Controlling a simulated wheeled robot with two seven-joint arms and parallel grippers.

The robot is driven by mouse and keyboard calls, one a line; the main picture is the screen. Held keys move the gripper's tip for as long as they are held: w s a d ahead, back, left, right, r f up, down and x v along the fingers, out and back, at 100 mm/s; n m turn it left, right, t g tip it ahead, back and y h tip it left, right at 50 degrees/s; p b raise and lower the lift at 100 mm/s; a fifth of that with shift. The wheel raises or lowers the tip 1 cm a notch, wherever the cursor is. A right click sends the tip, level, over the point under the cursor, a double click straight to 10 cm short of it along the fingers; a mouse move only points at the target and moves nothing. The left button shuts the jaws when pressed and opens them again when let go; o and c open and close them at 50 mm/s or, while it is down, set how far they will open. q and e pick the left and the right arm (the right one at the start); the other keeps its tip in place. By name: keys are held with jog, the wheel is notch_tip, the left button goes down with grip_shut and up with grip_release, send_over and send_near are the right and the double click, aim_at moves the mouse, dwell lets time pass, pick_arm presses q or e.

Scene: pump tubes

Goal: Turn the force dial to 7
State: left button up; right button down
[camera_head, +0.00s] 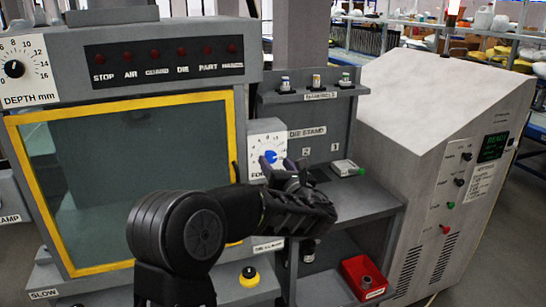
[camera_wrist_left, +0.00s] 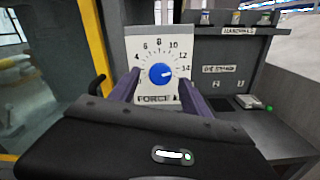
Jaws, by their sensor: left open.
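The force dial is a blue knob (camera_wrist_left: 161,75) on a white plate marked FORCE, with numbers around it. A pale mark on the knob points right, roughly toward 14. In the head view the knob (camera_head: 271,157) shows just above my left gripper (camera_head: 280,172), which covers the plate's lower part. In the left wrist view, the purple fingers of my left gripper (camera_wrist_left: 158,88) are spread, one on each side of the knob. They look open and empty; whether they touch the plate I cannot tell.
A yellow-framed window (camera_head: 130,170) stands left of the dial. A DEPTH dial (camera_head: 14,69) is at the upper left. Shelves (camera_head: 370,205) with a handles rack above and a red bin (camera_head: 363,278) below stand to the right, beside a grey cabinet (camera_head: 430,130).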

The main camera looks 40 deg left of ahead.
aim_at(270, 156)
pick_arm(q)
jog(key=shift+p+x, duration=0.3)
jog(key=shift+x, duration=1.15)
jog(key=shift+c, duration=0.4)
grip_shut()
